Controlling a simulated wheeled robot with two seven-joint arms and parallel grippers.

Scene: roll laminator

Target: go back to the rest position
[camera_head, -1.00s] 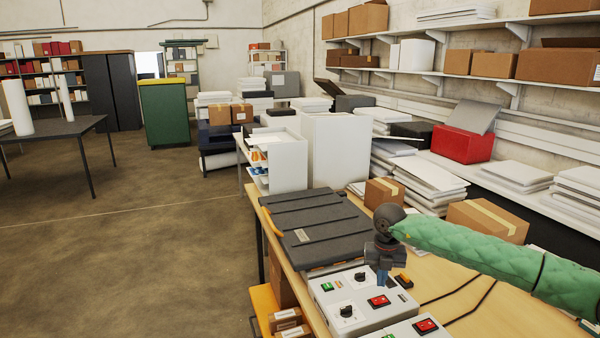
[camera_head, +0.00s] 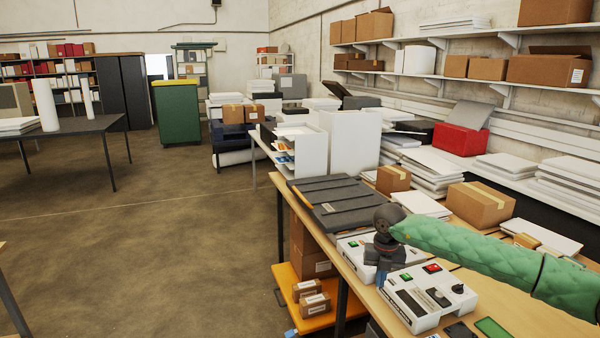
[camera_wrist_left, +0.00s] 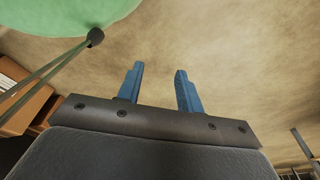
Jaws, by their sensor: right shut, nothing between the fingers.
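My right gripper (camera_head: 382,278) is shut and empty. It points down in front of the white control boxes on the wooden bench and hides part of them. Its green-sleeved arm comes in from the right. My left gripper (camera_wrist_left: 160,72) shows only in the left wrist view. Its two blue fingers are apart with nothing between them, above the brown floor. The near white control box (camera_head: 420,302) has a black knob and switches. The far one (camera_head: 350,250) is partly hidden behind my gripper. A dark grey ribbed panel (camera_head: 335,203) lies behind them.
The wooden bench (camera_head: 520,310) also carries taped cardboard boxes (camera_head: 480,203). An orange shelf (camera_head: 290,285) with small cartons is below its left end. A dark table (camera_head: 85,126) stands at the far left. The floor (camera_head: 150,230) left of the bench is open.

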